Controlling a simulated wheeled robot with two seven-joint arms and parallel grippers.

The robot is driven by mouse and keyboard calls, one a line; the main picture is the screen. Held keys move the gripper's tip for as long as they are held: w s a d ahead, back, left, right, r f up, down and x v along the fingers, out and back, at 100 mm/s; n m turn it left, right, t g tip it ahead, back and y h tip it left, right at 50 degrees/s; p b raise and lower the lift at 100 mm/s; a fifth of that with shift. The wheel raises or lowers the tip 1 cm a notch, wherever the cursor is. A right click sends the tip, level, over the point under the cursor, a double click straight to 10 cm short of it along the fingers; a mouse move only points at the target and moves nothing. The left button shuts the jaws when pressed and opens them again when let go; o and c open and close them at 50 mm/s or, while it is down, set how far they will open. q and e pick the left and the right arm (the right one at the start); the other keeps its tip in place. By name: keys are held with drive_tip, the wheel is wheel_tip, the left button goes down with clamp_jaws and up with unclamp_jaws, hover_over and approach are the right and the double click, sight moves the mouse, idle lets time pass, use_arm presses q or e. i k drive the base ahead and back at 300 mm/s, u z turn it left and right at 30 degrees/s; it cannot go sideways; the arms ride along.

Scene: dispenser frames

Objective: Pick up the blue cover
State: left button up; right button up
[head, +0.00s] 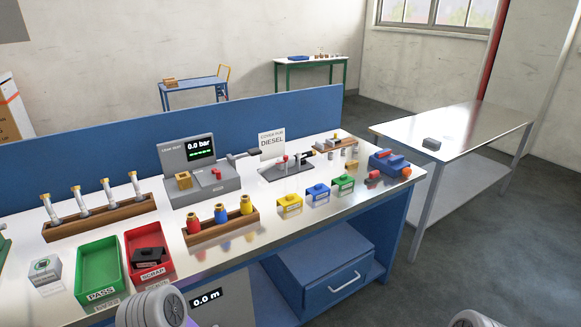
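A small blue cover (318,194), block-shaped with a dark knob on top, sits on the front right part of the white workbench. It stands between a similar yellow cover (290,206) on its left and a green cover (343,184) on its right. Rounded grey-white parts of my arms show at the bottom edge, left of centre and at the right. They are well apart from the blue cover. Neither gripper's fingers show.
A wooden rack (221,229) with red, blue and yellow bottles stands left of the covers. A blue device (388,162) is at the bench's right end. Bare benchtop lies in front of the covers.

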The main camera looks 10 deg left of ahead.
sight(320, 191)
drive_tip(key=z, duration=1.4)
drive_tip(key=i, duration=1.95)
drive_tip(key=u, duration=2.2)
